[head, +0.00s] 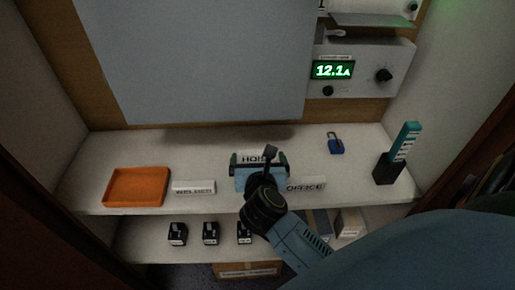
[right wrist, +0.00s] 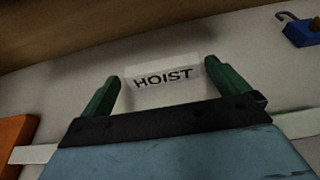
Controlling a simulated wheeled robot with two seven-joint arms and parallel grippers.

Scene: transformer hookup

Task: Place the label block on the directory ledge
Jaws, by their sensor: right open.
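A white label block reading HOIST (head: 258,158) lies on the white upper shelf; it also shows in the right wrist view (right wrist: 160,80). My right gripper (head: 258,160) is open, its green fingers on either side of that block; both fingers (right wrist: 150,76) show in the right wrist view. I cannot tell whether they touch it. A label block reading OFFICE (head: 306,185) lies to the right, partly behind the gripper. Another white label block (head: 194,187) lies to the left, its lettering hard to read. I cannot make out which surface is the directory ledge. My left gripper is out of view.
An orange tray (head: 136,187) stands at the left of the upper shelf (head: 90,165). A blue padlock (head: 336,145) and a dark holder with a teal piece (head: 390,165) are at the right. A grey panel and a 12.1A meter (head: 332,70) are behind. Several small black switch units stand below.

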